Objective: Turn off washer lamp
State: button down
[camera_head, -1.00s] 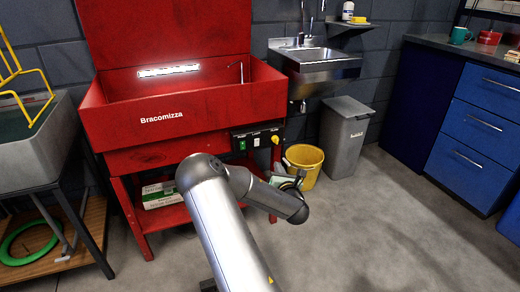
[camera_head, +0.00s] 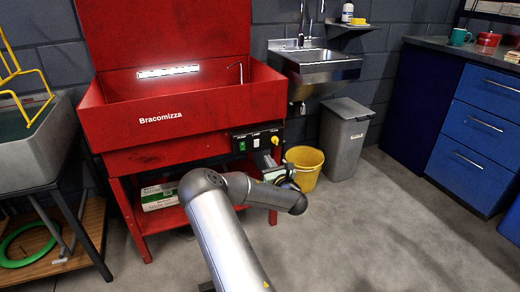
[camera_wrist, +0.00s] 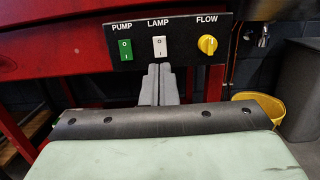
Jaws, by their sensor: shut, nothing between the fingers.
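The red parts washer (camera_head: 195,107) has a lit white lamp strip (camera_head: 168,71) under its raised lid. Its black control panel (camera_head: 257,138) is on the front right. In the wrist view the white LAMP rocker switch (camera_wrist: 159,46) sits between the green PUMP switch (camera_wrist: 125,49) and the yellow FLOW knob (camera_wrist: 208,44). My gripper (camera_wrist: 158,70) is shut and empty, its fingertips just below the LAMP switch in that view. I cannot tell whether they touch the panel. In the head view my arm partly hides the gripper below the panel.
A yellow bucket (camera_head: 304,168) and a grey bin (camera_head: 345,138) stand right of the washer. A steel sink (camera_head: 318,68) hangs on the wall above. A grey basin (camera_head: 38,145) is at left. The floor at right is clear.

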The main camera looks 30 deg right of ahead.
aim_at(257, 142)
jog(key=b+x, duration=0.1)
jog(key=x, duration=0.8)
jog(key=shift+w+d+b, duration=0.1)
jog(key=shift+b, duration=0.3)
